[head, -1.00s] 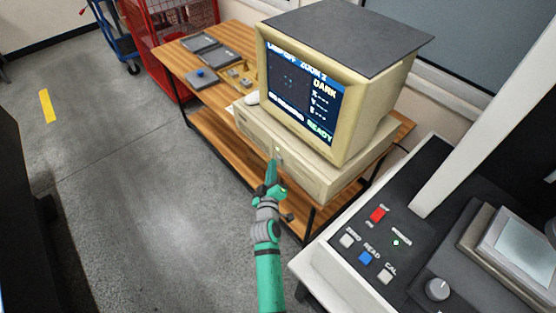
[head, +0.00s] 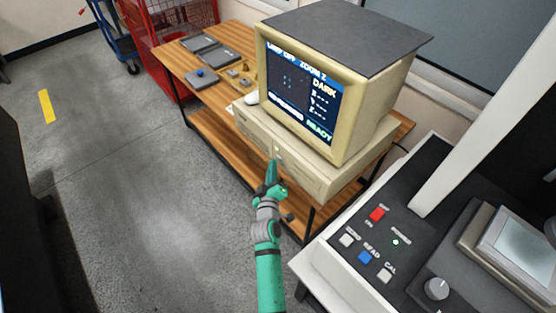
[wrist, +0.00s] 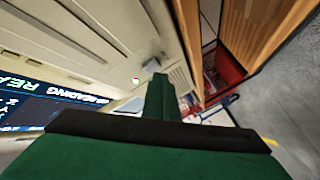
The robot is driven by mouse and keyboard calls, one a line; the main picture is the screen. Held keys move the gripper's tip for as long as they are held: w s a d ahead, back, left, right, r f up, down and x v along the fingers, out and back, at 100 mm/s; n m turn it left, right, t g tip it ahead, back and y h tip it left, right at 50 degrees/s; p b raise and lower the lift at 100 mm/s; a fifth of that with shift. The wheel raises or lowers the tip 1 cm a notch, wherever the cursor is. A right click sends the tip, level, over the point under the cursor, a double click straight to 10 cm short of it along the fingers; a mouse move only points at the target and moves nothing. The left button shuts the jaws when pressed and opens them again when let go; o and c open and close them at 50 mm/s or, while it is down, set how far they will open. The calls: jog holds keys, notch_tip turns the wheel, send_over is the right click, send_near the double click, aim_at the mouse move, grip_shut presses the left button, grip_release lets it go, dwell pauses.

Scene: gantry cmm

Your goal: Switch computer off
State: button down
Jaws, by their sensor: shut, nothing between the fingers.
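The computer is a beige desktop case (head: 300,165) on the wooden table, with a beige monitor (head: 357,105) on top. The monitor's screen (head: 298,88) is lit and shows text, including READY. A small light (head: 278,149) shows on the front of the case. My gripper (head: 272,164) is shut and empty, its tip close in front of that light. In the wrist view my closed green fingers (wrist: 157,92) point at the case front, near a small pale dot (wrist: 136,79) and a grey raised block (wrist: 151,59). I cannot tell whether the fingertips touch the case.
The wooden table (head: 215,125) holds small parts at its far end. At the right is a control console (head: 335,262) with red, blue and white buttons. A red cage (head: 170,70) and a blue cart (head: 108,30) stand behind.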

jog(key=shift+w, duration=0.1)
dwell(0.3)
jog(key=shift+w+d, duration=0.2)
jog(key=shift+w, duration=0.1)
jog(key=shift+s+a, duration=0.25)
jog(key=shift+s, duration=0.1)
dwell(0.4)
jog(key=shift+s, duration=0.1)
jog(key=s+a, duration=0.3)
jog(key=a, duration=0.2)
jog(key=shift+s, duration=0.2)
